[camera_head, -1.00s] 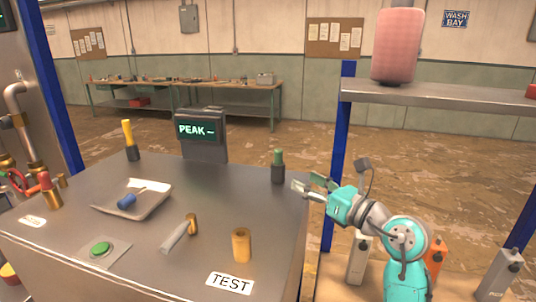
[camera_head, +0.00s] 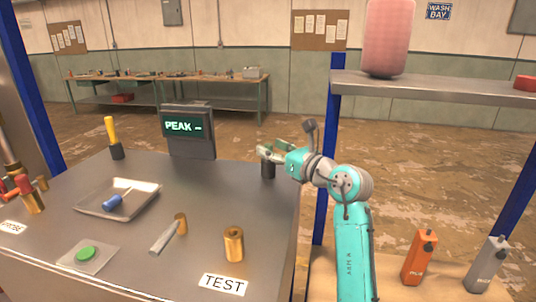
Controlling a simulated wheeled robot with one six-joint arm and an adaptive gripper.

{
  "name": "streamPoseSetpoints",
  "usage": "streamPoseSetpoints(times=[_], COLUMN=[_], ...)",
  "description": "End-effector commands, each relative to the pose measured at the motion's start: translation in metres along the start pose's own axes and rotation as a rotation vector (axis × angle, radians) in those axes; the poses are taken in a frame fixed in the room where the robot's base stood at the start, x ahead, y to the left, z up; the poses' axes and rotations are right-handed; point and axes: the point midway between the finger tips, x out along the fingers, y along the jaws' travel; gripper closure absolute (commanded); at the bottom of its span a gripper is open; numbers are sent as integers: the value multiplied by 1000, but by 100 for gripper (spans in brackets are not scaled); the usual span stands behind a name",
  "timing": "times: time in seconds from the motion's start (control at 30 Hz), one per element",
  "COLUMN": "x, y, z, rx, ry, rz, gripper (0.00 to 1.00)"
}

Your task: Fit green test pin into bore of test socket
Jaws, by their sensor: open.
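My gripper (camera_head: 268,152) is open at the right back of the metal bench. Its fingers are at the top of a dark holder (camera_head: 268,170), level with where the green test pin stands. The fingers cover the pin, so I cannot tell whether they touch it. The test socket (camera_head: 234,246) is an upright brass cylinder with a dark bore in its top. It stands near the front right of the bench, behind the TEST label (camera_head: 224,284).
A PEAK display (camera_head: 188,140) stands at the back. A yellow-handled tool (camera_head: 111,130) stands in a dark holder.

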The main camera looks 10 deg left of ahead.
Motion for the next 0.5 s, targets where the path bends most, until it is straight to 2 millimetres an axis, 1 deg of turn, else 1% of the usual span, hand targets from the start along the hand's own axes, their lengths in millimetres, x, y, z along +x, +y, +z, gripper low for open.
streamPoseSetpoints(times=[0.03,0.17,0.43,0.47,0.5], x=[8,20,23,23,22], y=[0,0,0,0,0], z=[0,0,0,0,0], rx=[1,1,1,1,1], ry=[2,0,0,0,0], rz=[2,1,1,1,1], gripper=[45,45,45,48,57])
